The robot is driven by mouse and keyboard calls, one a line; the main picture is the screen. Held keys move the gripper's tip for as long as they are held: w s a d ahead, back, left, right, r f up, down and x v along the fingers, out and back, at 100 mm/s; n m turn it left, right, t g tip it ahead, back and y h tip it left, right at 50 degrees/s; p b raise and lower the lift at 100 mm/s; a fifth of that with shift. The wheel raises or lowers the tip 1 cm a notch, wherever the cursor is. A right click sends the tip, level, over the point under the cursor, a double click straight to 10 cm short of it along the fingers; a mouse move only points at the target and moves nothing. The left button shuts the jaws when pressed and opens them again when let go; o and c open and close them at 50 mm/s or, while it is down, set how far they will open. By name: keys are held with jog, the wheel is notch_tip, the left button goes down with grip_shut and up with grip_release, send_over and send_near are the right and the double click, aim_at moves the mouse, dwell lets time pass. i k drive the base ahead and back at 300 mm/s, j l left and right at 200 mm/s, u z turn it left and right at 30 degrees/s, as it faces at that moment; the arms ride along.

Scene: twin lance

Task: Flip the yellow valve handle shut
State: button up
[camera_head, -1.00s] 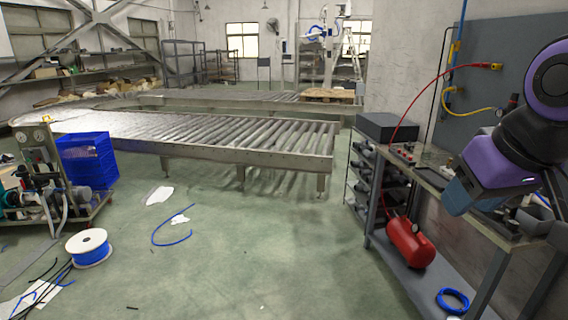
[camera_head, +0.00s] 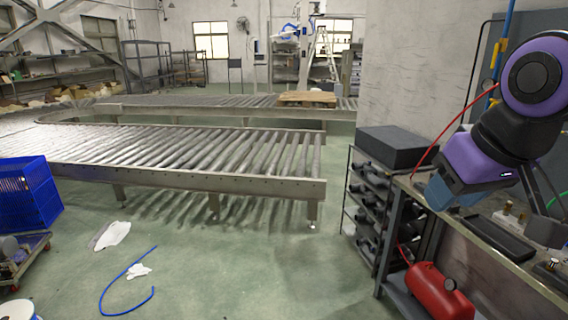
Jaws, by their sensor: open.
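A vertical blue pipe (camera_head: 508,22) runs up the wall panel at the right edge, with a yellow part (camera_head: 498,50) on it. This may be the yellow valve handle, but it is small and I cannot tell its shape or angle. Another small yellow part shows lower down, partly hidden by my arm. My purple and black arm fills the right side, in front of the panel and above the bench.
A workbench (camera_head: 480,222) runs along the right, with a red tank (camera_head: 438,292) below. A black box (camera_head: 393,147) tops a dark rack beside it. A roller conveyor (camera_head: 180,170) crosses ahead. Blue crates (camera_head: 28,192) stand left.

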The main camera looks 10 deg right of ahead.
aim_at(498, 44)
jog(key=i+z, duration=0.45)
jog(key=i+j+z, duration=0.1)
jog(key=i+z, duration=0.4)
jog(key=i+j+z, duration=0.45)
jog(key=i, duration=0.15)
jog(key=i+j+z, duration=0.35)
jog(key=z, duration=0.15)
jog(key=i, duration=0.1)
